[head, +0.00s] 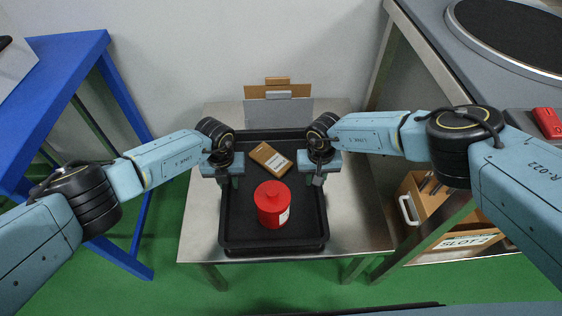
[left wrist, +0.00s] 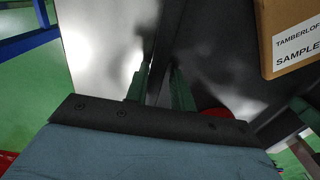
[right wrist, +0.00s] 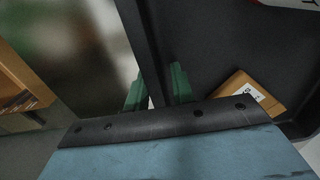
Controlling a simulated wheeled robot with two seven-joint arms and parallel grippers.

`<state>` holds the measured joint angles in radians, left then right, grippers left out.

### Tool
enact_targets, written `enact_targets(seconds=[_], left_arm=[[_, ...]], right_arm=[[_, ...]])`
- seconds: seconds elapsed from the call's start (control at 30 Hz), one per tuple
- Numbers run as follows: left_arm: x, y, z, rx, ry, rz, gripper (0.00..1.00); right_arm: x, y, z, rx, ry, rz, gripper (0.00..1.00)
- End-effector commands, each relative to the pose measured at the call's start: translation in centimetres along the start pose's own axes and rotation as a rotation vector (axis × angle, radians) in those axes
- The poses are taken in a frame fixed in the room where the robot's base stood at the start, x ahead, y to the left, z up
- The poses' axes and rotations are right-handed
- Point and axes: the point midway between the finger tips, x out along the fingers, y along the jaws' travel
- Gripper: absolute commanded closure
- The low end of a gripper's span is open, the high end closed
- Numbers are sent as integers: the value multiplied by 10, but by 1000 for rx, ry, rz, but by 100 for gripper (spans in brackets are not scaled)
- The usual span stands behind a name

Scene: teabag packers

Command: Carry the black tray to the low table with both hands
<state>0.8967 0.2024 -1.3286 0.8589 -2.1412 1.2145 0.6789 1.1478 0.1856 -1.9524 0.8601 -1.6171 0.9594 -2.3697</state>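The black tray (head: 229,225) is over the steel low table (head: 360,225), level; I cannot tell if its base touches the top. A red canister (head: 272,205) and a brown labelled packet (head: 269,158) are in it. My left gripper (head: 229,180) is at the tray's left wall, with its fingers (left wrist: 163,90) close on both sides of the wall (left wrist: 166,45). My right gripper (head: 317,180) is at the right wall, with its fingers (right wrist: 158,90) likewise on both sides of the wall (right wrist: 138,45). Both look shut on the tray.
A blue table (head: 70,70) stands at the left. A grey counter (head: 440,60) with a round dark plate (head: 510,35) and a red object (head: 547,122) is at the right. A wooden crate labelled SLOT (head: 465,243) is below it. A wall closes the back; green floor is in front.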

Motion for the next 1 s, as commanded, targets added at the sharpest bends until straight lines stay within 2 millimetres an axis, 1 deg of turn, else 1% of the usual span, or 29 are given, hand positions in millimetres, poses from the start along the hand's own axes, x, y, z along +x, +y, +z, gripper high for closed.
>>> enact_targets(seconds=[0.17,0.27,0.37,0.6,0.7,0.83,1.0], left_arm=[[-7,0,1,1,-2,-1,76],[-19,0,2,1,-3,-1,76],[-34,1,1,2,-4,-1,76],[-86,0,1,2,-4,-1,76],[-102,0,1,1,-2,-1,76],[-115,0,0,1,-1,0,76],[-120,0,0,-1,0,0,76]], right_arm=[[0,0,0,0,0,0,76],[0,0,0,0,0,0,76],[0,0,0,0,0,0,76],[0,0,0,0,0,0,76],[0,0,0,0,0,0,76],[0,0,0,0,0,0,76],[-5,0,-1,0,1,-1,76]])
